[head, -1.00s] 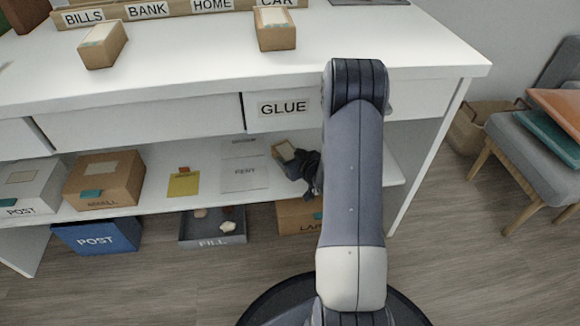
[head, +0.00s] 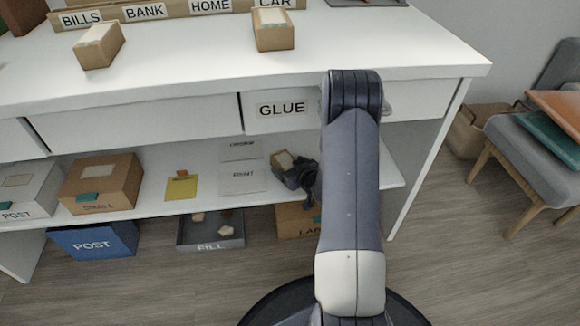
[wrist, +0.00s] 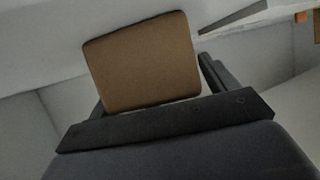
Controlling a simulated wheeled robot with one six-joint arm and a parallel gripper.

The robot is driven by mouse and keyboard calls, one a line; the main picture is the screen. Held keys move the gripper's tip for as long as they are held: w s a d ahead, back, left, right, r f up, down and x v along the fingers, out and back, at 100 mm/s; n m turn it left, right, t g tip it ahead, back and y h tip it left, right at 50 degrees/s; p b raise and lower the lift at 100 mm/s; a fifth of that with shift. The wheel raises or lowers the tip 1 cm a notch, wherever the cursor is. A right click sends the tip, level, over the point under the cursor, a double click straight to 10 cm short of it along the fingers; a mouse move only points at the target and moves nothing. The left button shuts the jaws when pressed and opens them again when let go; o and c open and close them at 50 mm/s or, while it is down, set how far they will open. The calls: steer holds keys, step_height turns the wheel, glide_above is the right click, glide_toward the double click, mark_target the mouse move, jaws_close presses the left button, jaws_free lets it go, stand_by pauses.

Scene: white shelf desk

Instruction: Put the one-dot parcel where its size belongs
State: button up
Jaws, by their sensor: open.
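A small brown parcel (head: 283,159) with a pale top is on or just above the lower shelf, right of the papers. My gripper (head: 290,173) is at this parcel, with its jaws open. In the wrist view the parcel's plain brown face (wrist: 145,62) shows between the parted fingers (wrist: 155,100). Two other brown parcels stand on the desk top, one at the left (head: 100,46) and one by the CAR label (head: 273,32). No dots can be made out on any parcel. A SMALL box (head: 100,190) stands on the shelf. A box marked LA… (head: 295,222) is on the floor, partly behind my arm.
A POST box (head: 28,190) is at the shelf's left. A blue POST bin (head: 93,240) and a grey FILL tray (head: 210,240) are on the floor. The desk and GLUE drawer (head: 283,108) overhang the shelf. A chair (head: 540,140) stands right.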

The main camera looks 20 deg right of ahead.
steer(key=shift+s+r, duration=0.15)
steer(key=shift+r, duration=0.15)
steer(key=p+v, duration=0.4)
steer(key=v, duration=0.7)
steer(key=shift+s, duration=0.35)
